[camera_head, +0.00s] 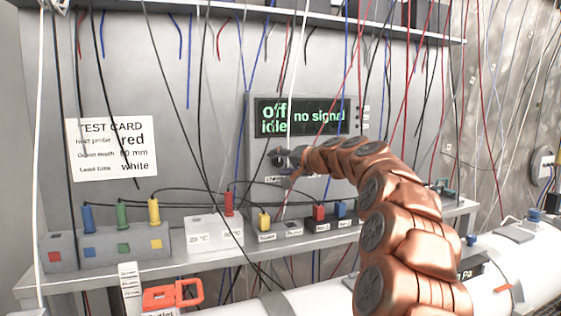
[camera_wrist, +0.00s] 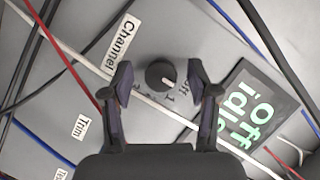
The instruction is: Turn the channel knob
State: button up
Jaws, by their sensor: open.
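The channel knob (camera_wrist: 160,75) is a dark round dial with a white pointer mark, on a grey panel beside a "Channel" label (camera_wrist: 120,40). The pointer faces toward the printed "off". My gripper (camera_wrist: 160,80) is open in the wrist view, one finger on each side of the knob, with gaps showing between fingers and knob. In the head view my copper arm reaches the grey instrument box (camera_head: 253,180), and my gripper (camera_head: 287,157) is at its left side and hides the knob. The display (camera_head: 305,116) reads "off", "idle" and "no signal".
Several thin wires hang before the panel; a white cable (camera_wrist: 75,60) crosses the wrist view below the knob. A shelf (camera_head: 120,268) holds blocks with coloured plugs, including a red one (camera_head: 228,204). A test card (camera_head: 112,148) is on the wall. A white pipe (camera_head: 310,303) runs below.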

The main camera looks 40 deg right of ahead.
jog(key=shift+c, duration=0.3)
grip_shut()
dwell(0.3)
jog(key=m+t+y, duration=0.1)
jog(key=m, duration=0.2)
jog(key=shift+a+f+b, duration=0.1)
jog(key=shift+b, duration=0.3)
jog(key=shift+m+t+y, duration=0.3)
jog(key=shift+m+t, duration=0.5)
jog(key=shift+m, duration=0.9)
jog(key=shift+o, duration=0.3)
grip_release()
